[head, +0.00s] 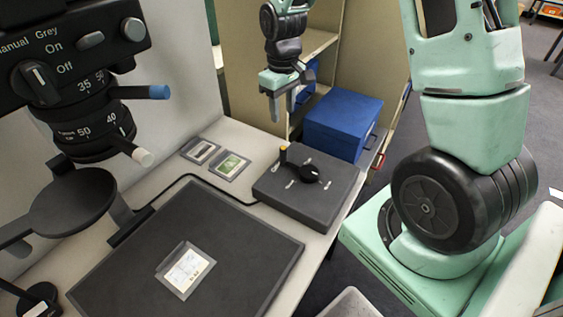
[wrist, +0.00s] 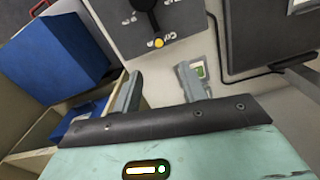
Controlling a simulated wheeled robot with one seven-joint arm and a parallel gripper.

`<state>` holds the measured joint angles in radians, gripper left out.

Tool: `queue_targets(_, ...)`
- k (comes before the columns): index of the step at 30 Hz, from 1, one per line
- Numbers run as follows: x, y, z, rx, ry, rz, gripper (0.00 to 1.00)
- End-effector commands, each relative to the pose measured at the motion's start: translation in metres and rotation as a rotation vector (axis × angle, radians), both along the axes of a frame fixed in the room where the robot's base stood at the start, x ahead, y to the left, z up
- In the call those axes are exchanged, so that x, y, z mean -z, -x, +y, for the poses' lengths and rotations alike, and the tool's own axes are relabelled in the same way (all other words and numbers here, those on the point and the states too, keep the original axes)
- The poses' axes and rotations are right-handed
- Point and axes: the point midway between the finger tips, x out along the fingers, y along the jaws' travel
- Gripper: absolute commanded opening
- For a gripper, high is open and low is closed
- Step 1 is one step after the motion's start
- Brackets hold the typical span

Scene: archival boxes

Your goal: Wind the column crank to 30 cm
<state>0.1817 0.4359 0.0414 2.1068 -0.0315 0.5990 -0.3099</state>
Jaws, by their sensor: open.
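The crank (head: 309,173) is a black hub and arm on top of a dark grey box (head: 270,190) on the table. Its upright handle has a yellow tip (head: 283,149). White labels around the hub are too small to read. My gripper (head: 282,110) is open and empty, above and behind the crank box, apart from it. In the wrist view, the box (wrist: 190,22) is at the top. The yellow tip (wrist: 159,43) shows beyond the gap between my two fingers (wrist: 158,80), and the fingers do not touch it.
A blue box (head: 343,125) stands right of the crank box. A camera (head: 70,75) hangs at the left over a dark board (head: 225,235) bearing a sleeved card (head: 186,270). Two small sleeved cards (head: 200,151) (head: 231,165) lie behind the board, near a black cable.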

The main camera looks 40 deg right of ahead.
Motion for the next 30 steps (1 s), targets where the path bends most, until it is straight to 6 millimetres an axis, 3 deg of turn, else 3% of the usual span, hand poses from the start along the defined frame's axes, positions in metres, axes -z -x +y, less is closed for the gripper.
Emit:
queue_targets(5, 0.024, 0.001, -0.001, 0.0, 0.0, 0.005, 0.43)
queue_targets(21, 0.134, 0.001, 0.0, 0.0, -0.001, 0.004, 0.43)
queue_targets(30, 0.168, 0.0, 0.0, 0.0, 0.0, 0.001, 0.43)
